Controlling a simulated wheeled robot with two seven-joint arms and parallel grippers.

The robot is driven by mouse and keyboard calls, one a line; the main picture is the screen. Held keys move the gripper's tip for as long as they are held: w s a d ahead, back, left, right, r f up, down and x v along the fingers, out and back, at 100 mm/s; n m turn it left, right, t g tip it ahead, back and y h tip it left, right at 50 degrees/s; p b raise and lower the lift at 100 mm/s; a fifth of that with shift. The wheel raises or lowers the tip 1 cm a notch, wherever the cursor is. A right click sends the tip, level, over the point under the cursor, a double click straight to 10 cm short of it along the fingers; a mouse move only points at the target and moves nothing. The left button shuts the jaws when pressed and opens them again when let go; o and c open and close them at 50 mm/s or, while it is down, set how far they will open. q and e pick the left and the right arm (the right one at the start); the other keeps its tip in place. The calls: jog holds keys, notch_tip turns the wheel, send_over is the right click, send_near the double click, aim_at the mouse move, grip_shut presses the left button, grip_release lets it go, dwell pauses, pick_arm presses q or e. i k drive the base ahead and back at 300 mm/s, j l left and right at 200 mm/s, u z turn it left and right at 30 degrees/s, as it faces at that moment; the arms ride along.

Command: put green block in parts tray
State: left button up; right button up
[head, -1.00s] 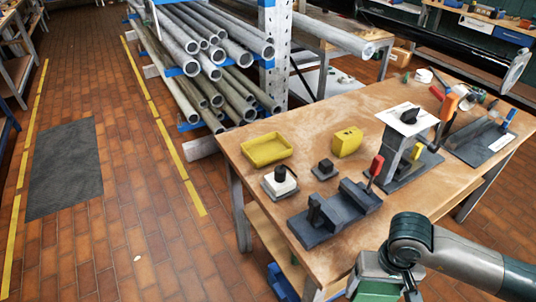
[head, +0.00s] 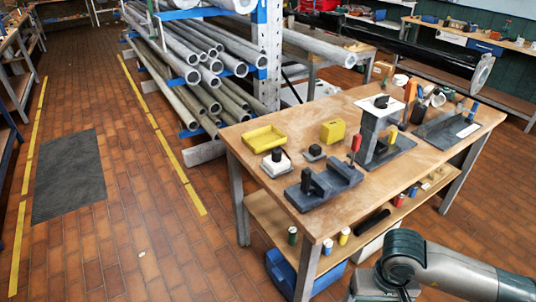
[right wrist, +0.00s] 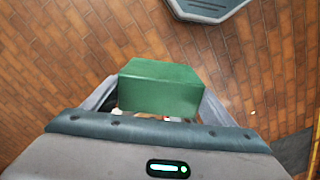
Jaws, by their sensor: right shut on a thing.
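The green block (right wrist: 160,85) is between the two fingers of my right gripper (right wrist: 158,98) in the right wrist view. The gripper is shut on it and holds it above the brick floor. In the head view my right forearm comes in at the bottom right, and its gripper and the block are below the picture. My left gripper is not in view.
A pipe rack stands behind. The floor at left is open.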

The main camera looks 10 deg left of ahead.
aim_at(264, 142)
jog(key=z, duration=1.8)
jog(key=k+j, duration=0.1)
jog(key=j, duration=1.25)
jog(key=k+j, duration=0.1)
jog(key=j, duration=2.65)
jog(key=k+j, duration=0.15)
jog(key=j, duration=1.25)
